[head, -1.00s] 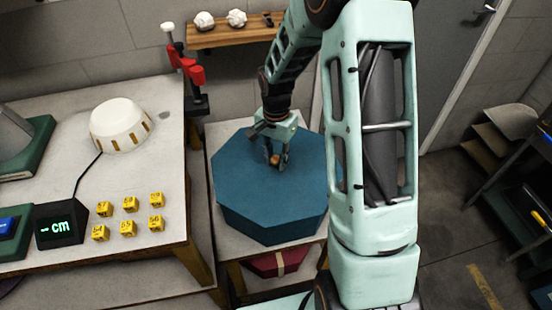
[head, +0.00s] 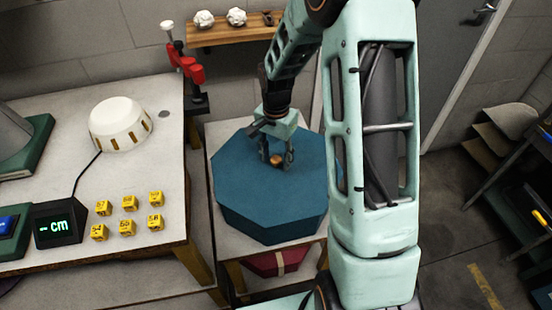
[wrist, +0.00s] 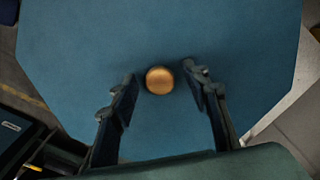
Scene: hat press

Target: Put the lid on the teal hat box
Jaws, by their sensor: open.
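The teal octagonal hat box (head: 270,222) stands on a low white-topped stand. Its teal lid (head: 245,185) lies on top of it and covers the opening; I cannot tell if it is fully seated. A round brass knob (head: 276,160) sits at the middle of the lid. My gripper (head: 276,158) is open just above the lid, its fingers on either side of the knob. In the wrist view the knob (wrist: 160,80) lies between and slightly beyond the open fingertips (wrist: 160,80), with gaps on both sides. The lid surface (wrist: 80,60) fills most of that view.
A white workbench (head: 120,185) at left holds a cream domed form (head: 121,124), several yellow numbered blocks (head: 128,227) and a display reading "- cm" (head: 58,223). A red clamp (head: 190,70) stands behind. A dark red box (head: 275,262) sits on the lower shelf.

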